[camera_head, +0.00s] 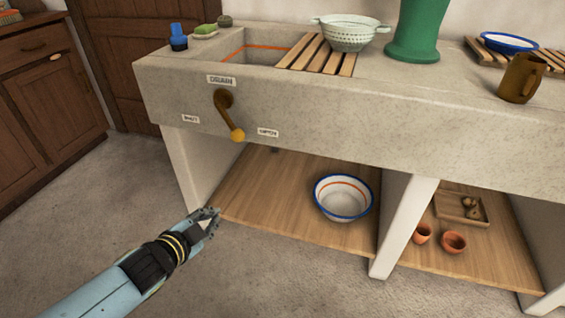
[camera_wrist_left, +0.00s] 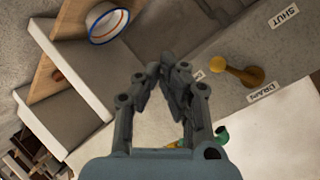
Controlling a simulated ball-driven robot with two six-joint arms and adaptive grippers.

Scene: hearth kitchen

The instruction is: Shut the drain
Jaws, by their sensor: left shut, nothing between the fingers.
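The drain lever (camera_head: 229,115) is a brown crank with a yellow knob on the front of the stone sink (camera_head: 330,118). It hangs down and tilts right, its knob nearer the right-hand label (camera_head: 268,132), which seems to read OPEN, than the SHUT label (camera_head: 190,119). The DRAIN label (camera_head: 221,80) is above the pivot. My left gripper (camera_head: 211,220) is shut and empty, below and left of the lever, apart from it. In the left wrist view the lever (camera_wrist_left: 236,74) is right of the fingertips (camera_wrist_left: 166,72). My right gripper is out of view.
A wooden shelf (camera_head: 275,190) under the sink holds an enamel bowl (camera_head: 343,210). White supports (camera_head: 400,225) stand below the sink. A colander (camera_head: 350,36), green vase (camera_head: 415,30) and brown jug (camera_head: 521,80) stand on top. Floor at left is clear.

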